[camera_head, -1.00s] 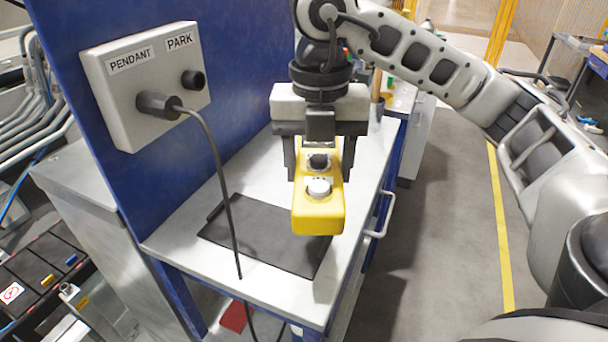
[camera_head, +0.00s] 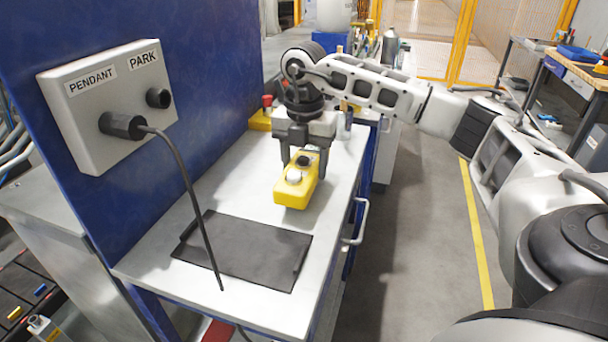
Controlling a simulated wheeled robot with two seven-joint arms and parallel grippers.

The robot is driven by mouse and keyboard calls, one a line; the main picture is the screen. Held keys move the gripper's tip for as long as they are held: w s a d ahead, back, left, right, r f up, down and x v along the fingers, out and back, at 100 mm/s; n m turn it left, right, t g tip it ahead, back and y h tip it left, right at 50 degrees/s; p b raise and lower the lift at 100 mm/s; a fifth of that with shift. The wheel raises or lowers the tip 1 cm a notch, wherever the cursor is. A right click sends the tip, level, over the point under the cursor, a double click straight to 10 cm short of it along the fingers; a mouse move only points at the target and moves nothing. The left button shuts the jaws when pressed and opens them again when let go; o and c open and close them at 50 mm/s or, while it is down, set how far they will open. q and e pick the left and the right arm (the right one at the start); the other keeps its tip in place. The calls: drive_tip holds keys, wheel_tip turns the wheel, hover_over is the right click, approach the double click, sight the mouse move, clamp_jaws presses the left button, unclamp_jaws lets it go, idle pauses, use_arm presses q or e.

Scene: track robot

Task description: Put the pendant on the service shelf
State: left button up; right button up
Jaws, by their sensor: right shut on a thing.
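The yellow pendant (camera_head: 299,187), with a white round knob and a dark button on top, is between the fingers of my right gripper (camera_head: 306,162). The gripper is shut on its far end and the pendant points toward the camera. It is over the light grey top of the service shelf (camera_head: 331,199), behind the black mat (camera_head: 245,248). I cannot tell whether its underside touches the top. My left gripper is not in view.
A grey box (camera_head: 108,104) labelled PENDANT and PARK is on the blue panel (camera_head: 205,60), with a black cable (camera_head: 188,190) plugged in and hanging down across the mat. A yellow box with a red button (camera_head: 263,113) stands behind the gripper. A door handle (camera_head: 360,222) sticks out at right.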

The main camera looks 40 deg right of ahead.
drive_tip(key=shift+w+d+f, duration=0.25)
drive_tip(key=shift+w+f, duration=0.1)
drive_tip(key=shift+f, duration=0.05)
drive_tip(key=shift+w+d+f, duration=0.1)
drive_tip(key=shift+f, duration=1.55)
drive_tip(key=shift+f, duration=0.2)
drive_tip(key=o, duration=1.4)
wheel_tip(320, 180, up, 12)
drive_tip(key=shift+r, duration=0.2)
